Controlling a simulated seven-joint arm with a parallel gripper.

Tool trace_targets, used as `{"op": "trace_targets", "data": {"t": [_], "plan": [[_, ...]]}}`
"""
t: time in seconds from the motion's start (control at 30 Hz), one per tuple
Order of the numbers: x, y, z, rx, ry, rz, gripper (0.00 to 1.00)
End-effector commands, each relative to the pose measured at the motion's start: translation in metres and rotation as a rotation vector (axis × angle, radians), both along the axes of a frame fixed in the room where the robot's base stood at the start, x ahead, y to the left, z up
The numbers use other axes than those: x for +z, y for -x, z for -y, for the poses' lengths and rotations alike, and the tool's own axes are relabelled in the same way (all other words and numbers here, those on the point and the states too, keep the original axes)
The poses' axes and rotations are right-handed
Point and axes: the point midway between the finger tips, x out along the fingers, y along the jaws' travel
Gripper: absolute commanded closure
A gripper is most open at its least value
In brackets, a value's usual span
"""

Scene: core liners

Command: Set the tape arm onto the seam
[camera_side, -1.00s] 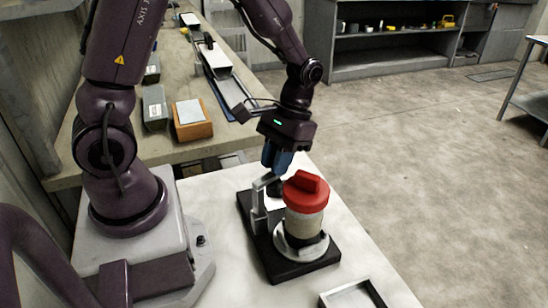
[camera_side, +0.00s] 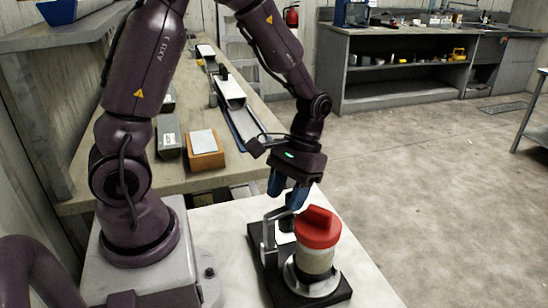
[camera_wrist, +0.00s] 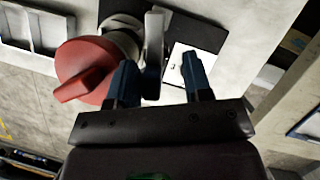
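The silver tape arm (camera_side: 267,238) stands upright on a black base (camera_side: 262,265), left of a jar with a red cap (camera_side: 318,228). The jar's pale body (camera_side: 314,262) sits in a round metal holder. In the wrist view the arm shows as a light bar (camera_wrist: 154,38) right of the red cap (camera_wrist: 84,70). My gripper (camera_side: 284,196) is above the arm, behind and left of the cap. Its blue fingers are spread in the wrist view (camera_wrist: 158,68), with the bar between them, closer to the left finger. Contact is unclear. I cannot make out the seam.
A grey divided tray (camera_wrist: 35,28) lies beyond the cap in the wrist view. A bench at the back left holds an orange box (camera_side: 205,160) and a long channel (camera_side: 240,115). The white table (camera_side: 225,225) is clear left of the base.

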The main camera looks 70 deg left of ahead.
Motion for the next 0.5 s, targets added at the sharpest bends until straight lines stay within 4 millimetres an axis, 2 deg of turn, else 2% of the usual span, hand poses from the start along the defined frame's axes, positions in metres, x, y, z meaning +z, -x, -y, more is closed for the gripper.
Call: {"op": "trace_targets", "data": {"t": [0.23,0.5], "plan": [[0.003,0.021,-0.023,0.633,0.0,0.002,0.55],[0.055,0.006,-0.04,0.594,0.0,0.006,0.55]]}}
